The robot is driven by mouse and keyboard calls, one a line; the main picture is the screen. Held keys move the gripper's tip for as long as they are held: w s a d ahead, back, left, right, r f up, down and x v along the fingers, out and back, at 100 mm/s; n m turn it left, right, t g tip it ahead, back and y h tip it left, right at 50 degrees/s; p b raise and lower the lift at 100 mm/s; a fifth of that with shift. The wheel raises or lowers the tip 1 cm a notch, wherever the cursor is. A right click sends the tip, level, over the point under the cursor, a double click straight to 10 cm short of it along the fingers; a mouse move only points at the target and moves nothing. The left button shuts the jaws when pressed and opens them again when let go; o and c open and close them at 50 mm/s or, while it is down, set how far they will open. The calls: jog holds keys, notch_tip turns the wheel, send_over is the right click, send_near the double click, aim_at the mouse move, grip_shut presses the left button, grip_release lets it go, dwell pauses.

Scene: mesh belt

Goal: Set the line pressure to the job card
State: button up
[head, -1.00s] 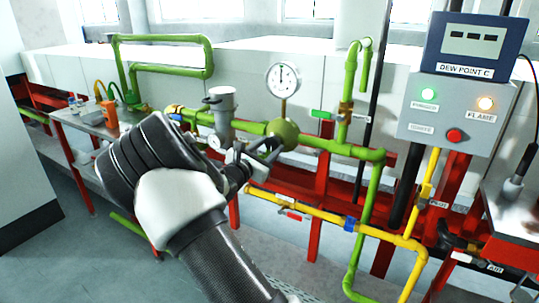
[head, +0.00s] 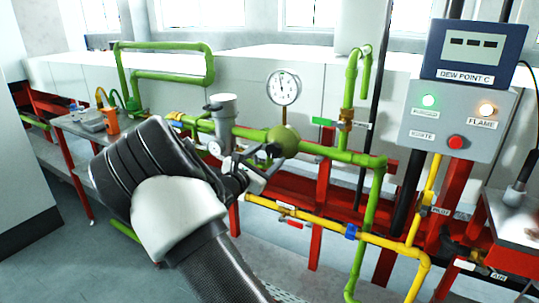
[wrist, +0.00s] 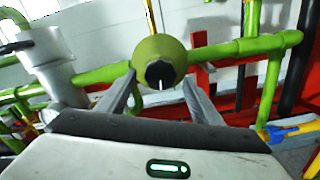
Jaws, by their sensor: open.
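A round green regulator body (head: 284,140) sits on the green pipe, and in the wrist view its black knob (wrist: 160,73) with a white pointer mark faces me. A white dial gauge (head: 284,87) stands on a stem above it; its dark needle points near the top, but the numbers are too small to read. My gripper (head: 268,166) is open in front of the regulator. I do not see a readable job card.
A grey filter bowl (head: 224,120) stands left of the regulator. A yellow pipe (head: 320,219) runs lower in front. A grey control box (head: 458,122) with lamps and a red button is at right. A bench (head: 70,125) with an orange item is at left.

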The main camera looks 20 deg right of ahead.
jog(key=p+v, duration=0.2)
jog(key=v, duration=1.3)
jog(key=shift+s+a, duration=0.2)
jog(key=shift+s, duration=0.05)
jog(key=s+d+m+g+y, duration=0.35)
jog(key=s+m+g, duration=0.2)
jog(key=s, duration=0.35)
jog(key=s+d+m+g+y, duration=0.2)
jog(key=s+d+m+g, duration=0.2)
jog(key=s+m, duration=0.4)
jog(key=s+a+r+m+y, duration=0.2)
jog(key=s+a+m+y, duration=0.1)
jog(key=s, duration=0.4)
jog(key=s+a+r+m+t+y, duration=0.45)
jog(key=s+a+r+y, duration=0.2)
jog(key=a, duration=0.25)
notch_tip(320, 180, up, 17)
jog(key=p, duration=1.8)
jog(key=shift+r+m+h, duration=0.2)
jog(key=shift+m+h, duration=0.1)
jog(key=shift+h, duration=0.1)
jog(key=shift+w, duration=0.1)
